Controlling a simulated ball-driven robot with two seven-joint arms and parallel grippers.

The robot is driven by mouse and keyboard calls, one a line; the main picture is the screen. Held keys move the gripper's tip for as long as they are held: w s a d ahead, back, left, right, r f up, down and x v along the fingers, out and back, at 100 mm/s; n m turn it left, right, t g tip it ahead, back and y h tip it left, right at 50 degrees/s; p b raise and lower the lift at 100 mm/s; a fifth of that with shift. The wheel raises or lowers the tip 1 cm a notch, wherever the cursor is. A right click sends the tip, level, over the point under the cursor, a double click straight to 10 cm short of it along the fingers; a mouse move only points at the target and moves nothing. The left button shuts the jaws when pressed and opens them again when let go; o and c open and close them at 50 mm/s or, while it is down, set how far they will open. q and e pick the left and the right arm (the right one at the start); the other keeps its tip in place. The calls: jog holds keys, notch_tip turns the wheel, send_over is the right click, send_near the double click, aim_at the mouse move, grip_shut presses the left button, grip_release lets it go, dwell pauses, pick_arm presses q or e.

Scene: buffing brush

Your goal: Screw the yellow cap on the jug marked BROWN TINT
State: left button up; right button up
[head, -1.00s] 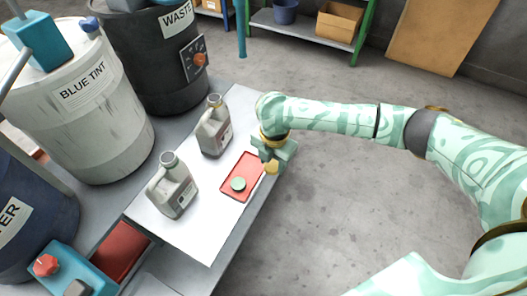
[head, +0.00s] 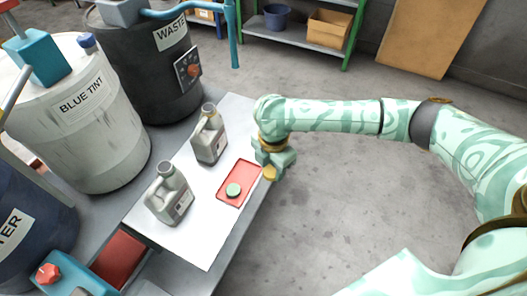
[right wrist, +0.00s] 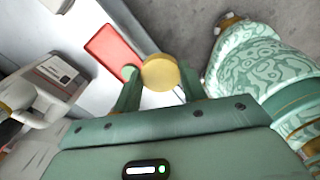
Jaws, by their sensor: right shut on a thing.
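My right gripper (head: 271,166) is shut on the yellow cap (head: 270,173), just off the right edge of the white-topped bench. In the right wrist view the yellow cap (right wrist: 161,73) sits between the two fingertips. Two grey jugs with open necks stand upright on the bench, a rear jug (head: 209,138) and a front jug (head: 168,196), left of the gripper and apart from it. Their labels are too small to read, so I cannot tell which is BROWN TINT. My left gripper is not in view.
A red tray (head: 225,196) with a green cap (head: 233,190) lies between the jugs and my gripper. A BLUE TINT drum (head: 95,135) and a black WASTE drum (head: 150,75) stand behind the bench at left. The floor (head: 340,220) right of the bench is clear.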

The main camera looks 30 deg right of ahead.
jog(key=s+r+m, duration=0.3)
jog(key=r+m, duration=0.6)
jog(key=m, duration=0.1)
jog(key=s+r+m, duration=0.3)
jog(key=r+m, duration=0.7)
jog(key=m, duration=0.1)
jog(key=shift+a+r, duration=0.2)
jog(key=shift+r, duration=0.1)
